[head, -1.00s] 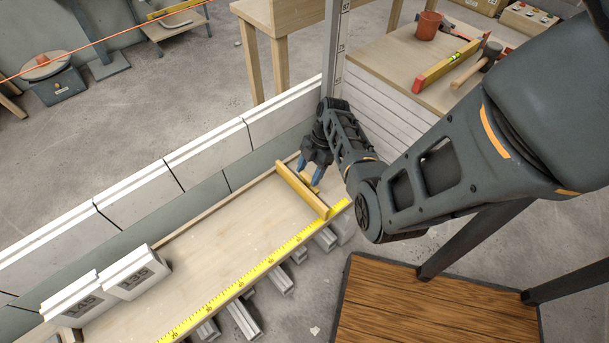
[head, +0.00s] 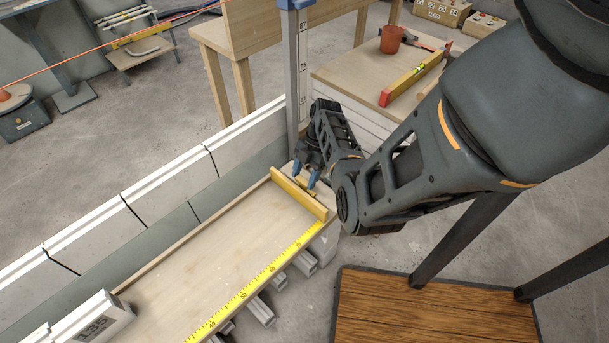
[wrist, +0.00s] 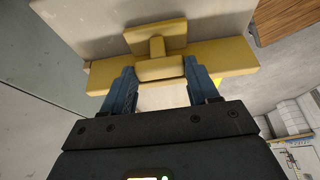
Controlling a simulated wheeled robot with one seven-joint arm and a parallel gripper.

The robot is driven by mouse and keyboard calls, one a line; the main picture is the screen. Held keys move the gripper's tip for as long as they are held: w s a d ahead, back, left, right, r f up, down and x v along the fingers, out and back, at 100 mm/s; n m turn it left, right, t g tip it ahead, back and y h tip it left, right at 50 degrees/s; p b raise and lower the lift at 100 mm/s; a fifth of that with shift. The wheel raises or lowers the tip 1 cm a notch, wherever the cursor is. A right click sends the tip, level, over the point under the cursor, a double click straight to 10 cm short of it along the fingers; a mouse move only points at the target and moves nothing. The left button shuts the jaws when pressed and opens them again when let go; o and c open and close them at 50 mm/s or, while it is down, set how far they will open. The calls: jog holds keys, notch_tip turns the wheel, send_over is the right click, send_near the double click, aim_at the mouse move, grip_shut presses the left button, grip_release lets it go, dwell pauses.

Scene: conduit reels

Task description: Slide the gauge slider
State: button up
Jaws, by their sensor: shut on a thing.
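The gauge slider (head: 298,195) is a yellow bar lying across the pale board (head: 210,255) at the board's far right end. A yellow ruler strip (head: 255,283) runs along the board's near edge up to it. My gripper (head: 306,174) is just beyond the slider in the head view, partly hidden by my arm. In the wrist view, my gripper's two blue fingers (wrist: 161,85) are shut on the yellow grip of the slider (wrist: 220,86), one on each side. The fingers' exact contact faces are partly hidden.
A low wall (head: 165,190) runs along the board's far side. A tall scale post (head: 292,70) stands just behind my gripper. A white block (head: 95,322) marked with a number is at the lower left. A pale table (head: 350,75) holds tools and a cup.

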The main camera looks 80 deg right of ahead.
jog(key=o, duration=1.2)
jog(key=shift+s+d, duration=0.25)
jog(key=shift+d, duration=0.05)
jog(key=shift+c, duration=0.2)
jog(key=o, duration=0.4)
jog(key=shift+w+a, duration=0.1)
jog(key=shift+c, duration=0.2)
jog(key=p+v, duration=0.1)
jog(key=v, duration=0.6)
jog(key=shift+r, duration=0.4)
